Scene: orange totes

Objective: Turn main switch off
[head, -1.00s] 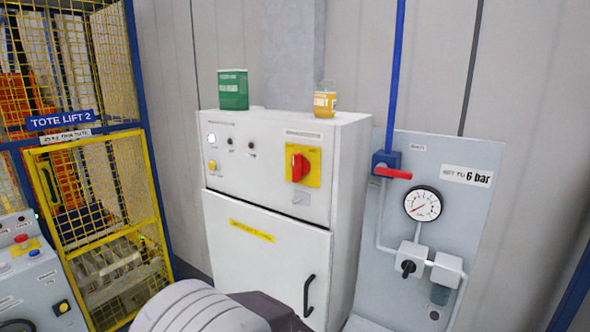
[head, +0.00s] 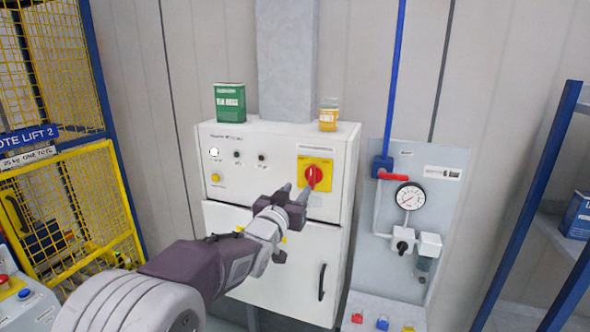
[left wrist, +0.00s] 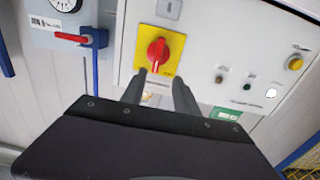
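The main switch (head: 313,176) is a red rotary knob on a yellow plate, high on the right of the white cabinet's front panel. Its grip looks about upright. In the left wrist view the red knob (left wrist: 157,53) shows beyond my fingertips, with the panel appearing upside down. My left gripper (head: 295,192) is in front of the panel, just below and left of the knob. Its two fingers are apart with nothing between them, and they look clear of the knob. My right gripper is in no view.
A green container (head: 230,103) and a yellow-orange jar (head: 328,116) stand on the white cabinet (head: 230,130). To the right is an air panel with a gauge (head: 410,196) and a red valve handle (head: 392,177). A yellow mesh cage (head: 75,200) is left; blue shelving (head: 530,200) is right.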

